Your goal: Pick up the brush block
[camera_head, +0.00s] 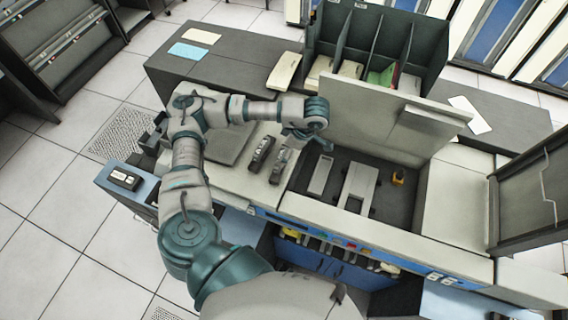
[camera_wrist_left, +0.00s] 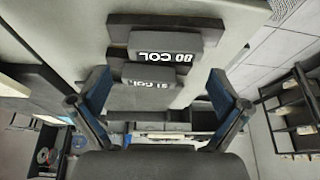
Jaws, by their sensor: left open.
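Two dark grey blocks stand side by side on the pale machine top in the head view, a left one (camera_head: 261,154) and a right one (camera_head: 280,164). In the left wrist view one block (camera_wrist_left: 165,47) reads "80 COL" and another (camera_wrist_left: 148,75) appears to read "51 COL"; both appear upside down. My left gripper (camera_head: 320,138) is to the right of and above the blocks in the head view. In the left wrist view my left gripper (camera_wrist_left: 158,88) is open and empty, its blue fingers spread either side of the blocks. The right gripper is not in view.
A raised pale panel (camera_head: 366,120) stands behind the open dark bay (camera_head: 326,205). A dark divided rack (camera_head: 375,40) stands behind it. A small black box (camera_head: 124,180) lies on the left ledge.

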